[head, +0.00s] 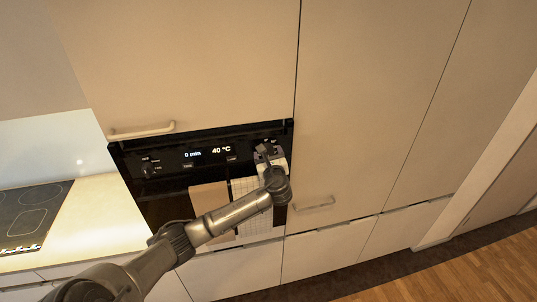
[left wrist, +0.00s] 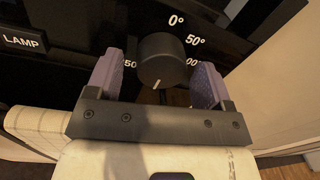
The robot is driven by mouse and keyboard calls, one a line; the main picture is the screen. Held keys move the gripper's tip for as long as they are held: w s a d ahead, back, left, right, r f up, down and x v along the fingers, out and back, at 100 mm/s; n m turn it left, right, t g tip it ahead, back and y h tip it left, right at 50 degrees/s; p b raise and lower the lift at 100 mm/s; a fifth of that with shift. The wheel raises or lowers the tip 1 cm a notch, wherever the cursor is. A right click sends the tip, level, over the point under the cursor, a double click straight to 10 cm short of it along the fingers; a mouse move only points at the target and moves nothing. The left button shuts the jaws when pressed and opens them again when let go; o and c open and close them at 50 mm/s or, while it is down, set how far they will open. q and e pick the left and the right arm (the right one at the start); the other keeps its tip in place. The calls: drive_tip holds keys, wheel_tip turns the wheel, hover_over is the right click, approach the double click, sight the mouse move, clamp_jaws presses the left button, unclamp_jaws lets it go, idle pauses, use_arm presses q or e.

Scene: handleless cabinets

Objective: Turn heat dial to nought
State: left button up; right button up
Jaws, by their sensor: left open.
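The heat dial (left wrist: 161,58) is a round black knob on the oven's black panel (left wrist: 60,18). White marks around it include 0° at the top and 50° at upper right; others are partly covered. A pale line on the knob points downward, away from 0°. My left gripper (left wrist: 158,66) is open, with one purple-grey finger on each side of the knob. I cannot tell whether either finger touches it. In the head view my left gripper (head: 268,155) is at the panel's right end and mostly hides the dial. My right gripper is not in view.
The oven display (head: 209,151) reads 0 min and 40 °C. Another knob (head: 149,169) is at the panel's left end. Towels (head: 211,200) hang below the panel, close to my arm. Tall cabinets (head: 365,100) stand to the right; a cooktop (head: 31,215) is at left.

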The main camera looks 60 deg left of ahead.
use_arm(q)
drive_tip(key=shift+c, duration=0.4)
drive_tip(key=c, duration=0.8)
drive_tip(key=shift+c, duration=0.2)
drive_tip(key=shift+n, duration=0.3)
